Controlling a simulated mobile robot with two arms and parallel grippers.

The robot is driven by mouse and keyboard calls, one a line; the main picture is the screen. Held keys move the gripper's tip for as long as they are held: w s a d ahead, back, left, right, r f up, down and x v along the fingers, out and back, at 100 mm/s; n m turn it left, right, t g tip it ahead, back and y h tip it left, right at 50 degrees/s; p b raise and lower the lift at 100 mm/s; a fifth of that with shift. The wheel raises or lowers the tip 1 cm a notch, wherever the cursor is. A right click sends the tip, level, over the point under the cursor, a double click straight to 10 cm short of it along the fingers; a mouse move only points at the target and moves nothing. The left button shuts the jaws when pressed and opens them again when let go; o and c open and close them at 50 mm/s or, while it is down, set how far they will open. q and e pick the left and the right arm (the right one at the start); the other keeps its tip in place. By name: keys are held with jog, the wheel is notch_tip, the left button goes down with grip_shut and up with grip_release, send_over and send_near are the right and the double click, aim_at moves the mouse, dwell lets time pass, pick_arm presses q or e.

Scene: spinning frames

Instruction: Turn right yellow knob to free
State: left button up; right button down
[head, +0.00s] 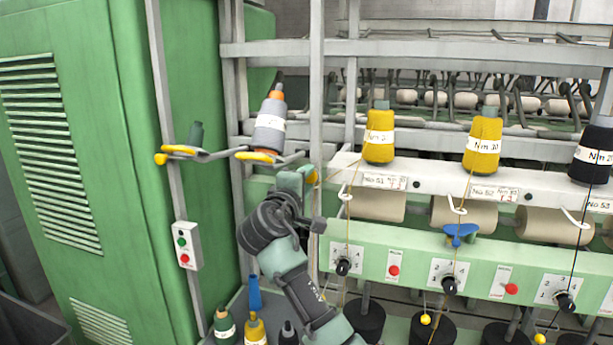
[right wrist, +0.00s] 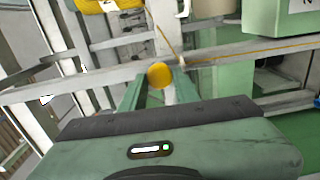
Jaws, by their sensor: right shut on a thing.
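The right yellow knob (head: 313,178) shows at the right end of the creel bracket, partly hidden by my gripper. In the right wrist view the round yellow knob (right wrist: 160,75) sits between my two green fingertips. My right gripper (head: 302,174) is shut on it, reaching up from below. The bracket's peg carries a tilted grey spool (head: 269,130) with an orange top. A left yellow knob (head: 161,159) is at the bracket's far left end. My left gripper is not in view.
A green cabinet (head: 100,60) stands at the left. Yellow cones (head: 379,138) and a black cone (head: 592,155) stand on the white rail at the right. Below it is a green panel with black dials (head: 449,286) and red buttons. Several bobbins (head: 225,328) stand at the bottom.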

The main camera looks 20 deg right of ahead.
dwell(0.6)
jog(key=c, duration=1.1)
grip_release()
jog(key=shift+a, duration=0.1)
jog(key=b+v, duration=0.4)
jog(key=v, duration=0.3)
jog(key=shift+s+a, duration=0.2)
jog(key=shift+s, duration=0.1)
